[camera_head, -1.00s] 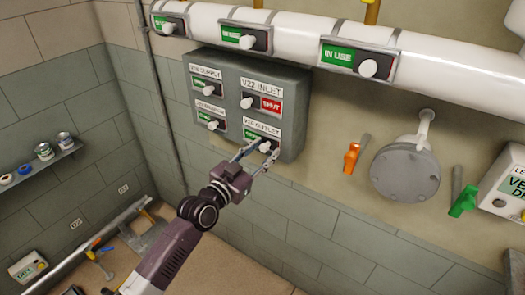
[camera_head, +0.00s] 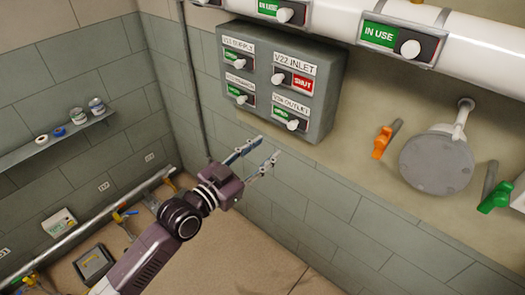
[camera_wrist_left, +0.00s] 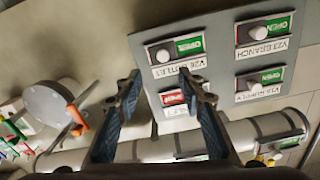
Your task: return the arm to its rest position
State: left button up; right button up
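My left gripper (camera_head: 262,151) is open and empty, just below the grey valve panel (camera_head: 325,105) and apart from it in the head view. In the left wrist view my gripper (camera_wrist_left: 160,86) has its two blue-grey fingers spread, with the panel (camera_wrist_left: 222,75) beyond them. The lower right switch (camera_head: 292,123), labelled outlet, shows a green plate. The V22 inlet switch (camera_head: 280,78) shows red SHUT. The two left switches (camera_head: 238,58) show green plates. My right gripper is not in view.
A white pipe (camera_head: 480,45) with IN USE plates runs above the panel. An orange lever (camera_head: 382,142), a round grey cover (camera_head: 436,164) and a green lever (camera_head: 494,200) are on the wall at right. A shelf (camera_head: 55,142) with small containers is at left. Tools lie low at left.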

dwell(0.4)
pick_arm(q)
jog(key=a+f+n+g+y, duration=0.1)
jog(key=a+f+n+y, duration=0.15)
jog(key=f, duration=0.75)
jog(key=a+f+n+g+y, duration=0.15)
jog(key=a+f, duration=0.25)
jog(key=f, duration=0.6)
jog(key=s+a+f+n+g+y+b, duration=0.15)
jog(key=s+a+f, duration=0.3)
jog(key=f, duration=0.65)
jog(key=s+a+f+g+y, duration=0.1)
jog(key=s+a+f+y, duration=0.3)
jog(key=f, duration=0.7)
jog(key=s+a+f+g, duration=0.1)
jog(key=s+f+g, duration=0.2)
jog(key=s+f, duration=0.5)
jog(key=s+a+f+n+g+b, duration=0.1)
jog(key=s+f, duration=0.7)
jog(key=s, duration=1.2)
jog(key=s+a+f+g+y, duration=0.1)
jog(key=s+f+g, duration=0.3)
jog(key=s+f, duration=0.4)
jog(key=s+a, duration=0.1)
jog(key=s, duration=0.5)
jog(key=shift+s+f+g, duration=0.2)
jog(key=shift+f+g, duration=0.1)
jog(key=shift+f, duration=0.1)
jog(key=shift+n, duration=0.25)
